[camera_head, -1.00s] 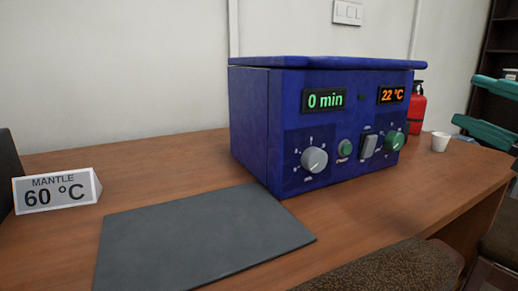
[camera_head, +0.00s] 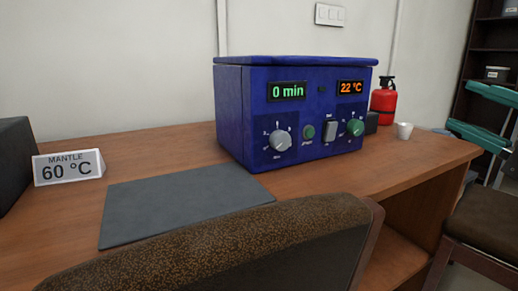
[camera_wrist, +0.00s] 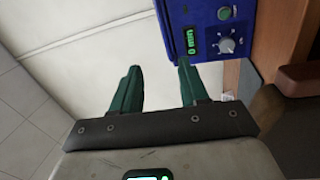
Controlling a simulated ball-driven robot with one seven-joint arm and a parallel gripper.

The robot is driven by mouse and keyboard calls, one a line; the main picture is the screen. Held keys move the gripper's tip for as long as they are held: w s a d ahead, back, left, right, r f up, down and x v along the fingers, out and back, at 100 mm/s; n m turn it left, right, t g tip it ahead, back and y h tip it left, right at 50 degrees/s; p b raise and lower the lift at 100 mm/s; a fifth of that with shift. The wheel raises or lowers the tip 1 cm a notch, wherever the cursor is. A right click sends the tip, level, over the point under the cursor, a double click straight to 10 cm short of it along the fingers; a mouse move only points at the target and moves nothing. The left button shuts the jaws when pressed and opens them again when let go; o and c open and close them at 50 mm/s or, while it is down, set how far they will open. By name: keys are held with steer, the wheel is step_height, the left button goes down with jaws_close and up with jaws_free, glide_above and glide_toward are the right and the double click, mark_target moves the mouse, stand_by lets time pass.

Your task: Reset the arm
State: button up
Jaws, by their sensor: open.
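My gripper (camera_wrist: 158,84) shows in the wrist view with its two green fingers spread apart and nothing between them. It is not clearly visible in the head view. In the wrist view the blue furnace (camera_wrist: 203,30) appears turned on its side at the upper right, beyond the fingers. In the head view the blue furnace (camera_head: 232,118) stands on the wooden table (camera_head: 398,172), its displays reading 0 min and 22 °C.
A grey mat (camera_head: 180,198) lies before the furnace. A sign (camera_head: 68,168) reading MANTLE 60 °C stands at left. A red extinguisher (camera_head: 384,100) and white cup (camera_head: 404,131) are at right. Chairs (camera_head: 240,240) stand at the table's front edge.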

steer(key=w+f+m+g+h, duration=0.1)
steer(key=w+f+m+h, duration=0.1)
steer(key=f+m, duration=0.5)
steer(key=w+f+m+g+h, duration=0.1)
steer(key=w+f+m+h, duration=0.2)
steer(key=f, duration=0.7)
steer(key=s+a+f+m+g+p, duration=0.1)
steer(key=s+f+m+g, duration=0.15)
steer(key=f, duration=0.55)
steer(key=s+a+f+m+g, duration=0.15)
steer(key=f+m, duration=0.25)
steer(key=f, duration=0.5)
steer(key=s+a+f+m+g, duration=0.25)
steer(key=s+f+g, duration=0.5)
steer(key=f, duration=0.65)
steer(key=s+d+f+m+g+h, duration=0.1)
steer(key=s+f+g, duration=0.1)
steer(key=s+f, duration=0.5)
steer(key=s+d+f+m+g+h, duration=0.1)
steer(key=s+f+m+g+h, duration=0.15)
steer(key=s, duration=0.85)
step_height(320, 180, up, 38)
steer(key=p, duration=3.8)
steer(key=shift+s+f+n+y+p, duration=0.25)
steer(key=shift+n+y+p, duration=0.1)
steer(key=shift+n+y, duration=0.1)
steer(key=shift+a, duration=0.1)
